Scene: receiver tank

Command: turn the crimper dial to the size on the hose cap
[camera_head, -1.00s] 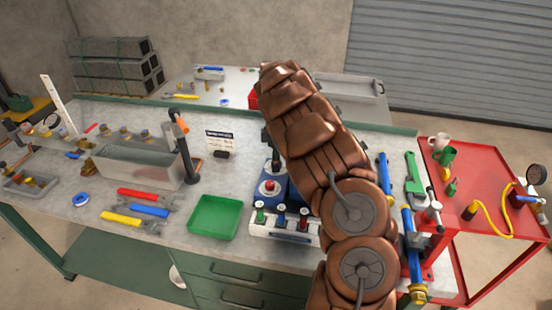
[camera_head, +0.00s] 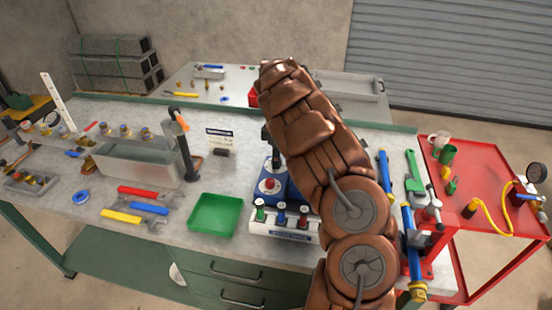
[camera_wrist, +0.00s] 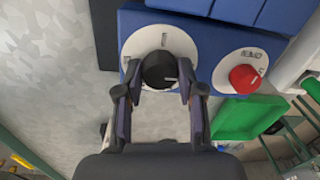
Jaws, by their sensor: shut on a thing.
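The blue crimper (camera_head: 268,187) stands near the middle of the bench, partly hidden behind my arm. In the wrist view its black dial knob (camera_wrist: 160,70) sits on a round white plate (camera_wrist: 137,47). The knob's pale pointer mark faces right in that view; the plate's markings are too small to read. My gripper (camera_wrist: 160,88) is shut on the knob, one finger at each side. A blue hose (camera_head: 408,232) stands at the right in a red stand, with a yellow cap (camera_head: 418,291) at its lower end. I cannot read a size on the cap.
In the wrist view a red knob (camera_wrist: 243,78) on a plate marked OPEN is close right of the dial. A green tray (camera_head: 215,214) and a row of small coloured knobs (camera_head: 282,216) are near the crimper. A red cart (camera_head: 470,165) stands at the right.

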